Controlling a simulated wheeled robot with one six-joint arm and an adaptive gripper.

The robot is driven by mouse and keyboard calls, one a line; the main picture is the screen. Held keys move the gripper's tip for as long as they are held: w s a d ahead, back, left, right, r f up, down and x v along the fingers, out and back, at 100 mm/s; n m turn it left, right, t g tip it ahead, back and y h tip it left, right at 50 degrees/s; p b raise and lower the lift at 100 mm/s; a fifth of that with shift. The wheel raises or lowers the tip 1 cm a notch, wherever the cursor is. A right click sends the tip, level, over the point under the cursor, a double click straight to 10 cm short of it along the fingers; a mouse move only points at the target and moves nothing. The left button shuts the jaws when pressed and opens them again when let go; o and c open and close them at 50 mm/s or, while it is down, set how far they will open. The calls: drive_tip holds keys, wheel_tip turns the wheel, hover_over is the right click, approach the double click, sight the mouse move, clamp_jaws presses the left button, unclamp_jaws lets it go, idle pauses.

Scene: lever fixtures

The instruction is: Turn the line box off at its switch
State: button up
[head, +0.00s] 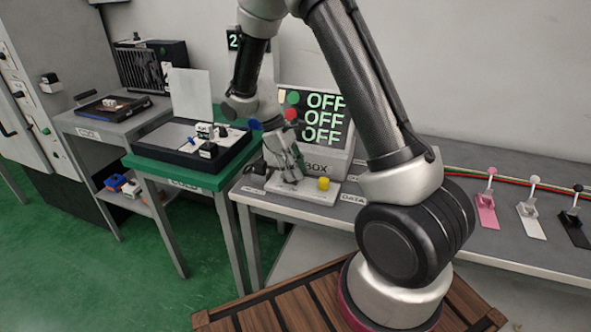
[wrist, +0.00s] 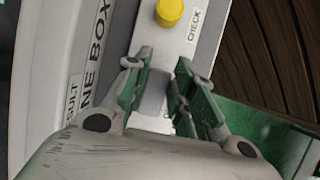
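The line box (head: 325,165) stands on the grey bench behind my gripper in the head view, its screen reading OFF on three lines. Its light front plate (head: 322,195) carries a yellow knob (head: 323,184). In the wrist view the "LINE BOX" lettering (wrist: 95,50) is at left and the yellow knob (wrist: 168,12) at top, beside a CHECK label. My gripper (head: 290,178) is low over the plate, left of the knob. In the wrist view its green-sided fingers (wrist: 163,68) stand apart, with pale grey surface between them. I cannot make out the switch; my gripper may hide it.
Pink (head: 487,205), white (head: 530,215) and black (head: 573,222) levers stand on the bench at right. A green-topped table (head: 180,178) with a dark device tray is at left. A DATA label (head: 353,198) lies on the bench edge. Green floor is clear at lower left.

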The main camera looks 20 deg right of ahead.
drive_tip(key=o, duration=0.4)
drive_tip(key=v, duration=1.2)
drive_tip(key=s+d+r+m+t+y, duration=0.1)
drive_tip(key=s+d+r+m+t, duration=0.1)
drive_tip(key=s, duration=0.6)
drive_tip(key=s+d+r+m+t+y, duration=0.1)
drive_tip(key=s+d+r+m+t, duration=0.2)
drive_tip(key=s+r, duration=0.4)
drive_tip(key=s+d+r+m+t+y, duration=0.1)
drive_tip(key=s+d+r+m+t, duration=0.2)
drive_tip(key=s, duration=0.8)
drive_tip(key=shift+d+r+m+y, duration=0.15)
drive_tip(key=shift+d+r+m, duration=0.1)
drive_tip(key=shift+r, duration=0.2)
drive_tip(key=shift+d+r+m+y, duration=0.15)
drive_tip(key=shift+d+r+m, duration=0.1)
drive_tip(key=shift+r, duration=0.25)
